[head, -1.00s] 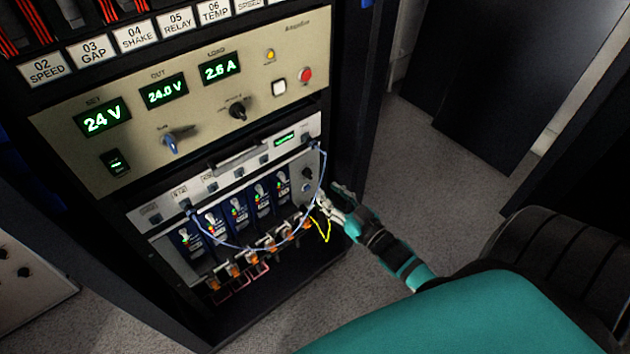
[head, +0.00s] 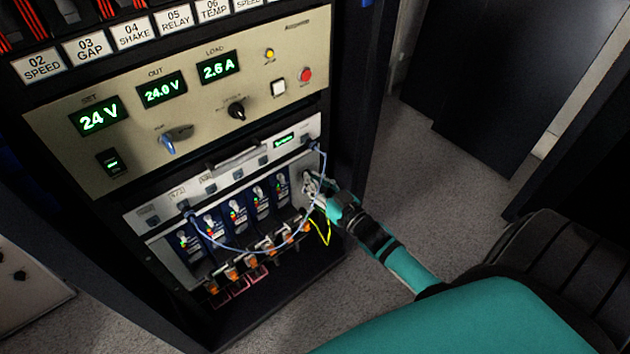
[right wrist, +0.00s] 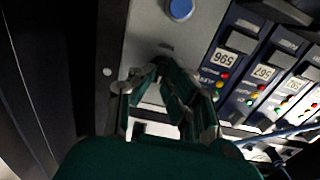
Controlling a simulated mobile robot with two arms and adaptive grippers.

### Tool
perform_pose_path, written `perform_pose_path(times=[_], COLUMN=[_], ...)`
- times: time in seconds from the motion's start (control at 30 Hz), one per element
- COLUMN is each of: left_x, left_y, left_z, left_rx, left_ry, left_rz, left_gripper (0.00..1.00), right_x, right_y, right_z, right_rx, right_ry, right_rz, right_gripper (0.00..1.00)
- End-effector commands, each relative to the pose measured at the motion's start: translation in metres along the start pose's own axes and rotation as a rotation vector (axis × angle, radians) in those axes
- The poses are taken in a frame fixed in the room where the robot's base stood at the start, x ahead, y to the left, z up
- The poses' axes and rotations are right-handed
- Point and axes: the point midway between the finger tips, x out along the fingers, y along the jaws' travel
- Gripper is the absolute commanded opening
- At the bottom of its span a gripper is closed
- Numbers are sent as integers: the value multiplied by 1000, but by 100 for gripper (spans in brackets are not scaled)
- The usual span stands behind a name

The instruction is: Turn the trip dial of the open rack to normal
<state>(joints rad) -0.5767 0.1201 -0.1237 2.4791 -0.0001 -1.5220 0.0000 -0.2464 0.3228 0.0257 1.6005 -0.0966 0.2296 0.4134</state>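The open rack's lower unit has a silver panel (head: 170,260) with a row of blue modules. My right gripper (head: 311,182) is at the panel's right end, over the spot of the small dark trip dial, which it hides in the head view. In the right wrist view the fingertips (right wrist: 152,76) are close together at the panel, below a blue round button (right wrist: 180,9). Something dark shows between them, perhaps the dial. I cannot tell whether they grip it, nor read the dial's setting. My left gripper is not in view.
A blue cable (head: 250,247) loops across the modules to the panel's right side, near my gripper. A yellow wire (head: 325,232) hangs just below it. Orange connectors (head: 250,266) line the bottom. A beige power supply (head: 200,110) with dials and displays sits above.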

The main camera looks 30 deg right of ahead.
Motion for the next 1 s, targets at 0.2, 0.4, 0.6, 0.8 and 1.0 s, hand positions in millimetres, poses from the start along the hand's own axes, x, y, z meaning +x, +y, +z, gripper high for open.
perform_pose_path(times=[0.2, 0.4, 0.6, 0.8, 1.0], left_x=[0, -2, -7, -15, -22], left_y=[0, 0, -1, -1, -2], left_z=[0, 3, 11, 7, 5], left_rx=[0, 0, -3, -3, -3], left_ry=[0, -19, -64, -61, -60], left_rz=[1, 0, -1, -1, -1], left_gripper=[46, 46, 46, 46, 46], right_x=[0, 0, 0, 0, 0], right_y=[0, 0, 0, -1, -2], right_z=[0, 0, -1, -1, -1], right_rx=[0, -22, -107, -260, -449], right_ry=[0, 0, -1, -2, -1], right_rz=[0, 0, 1, 0, 1], right_gripper=[0, 0, 0, 0, 0])
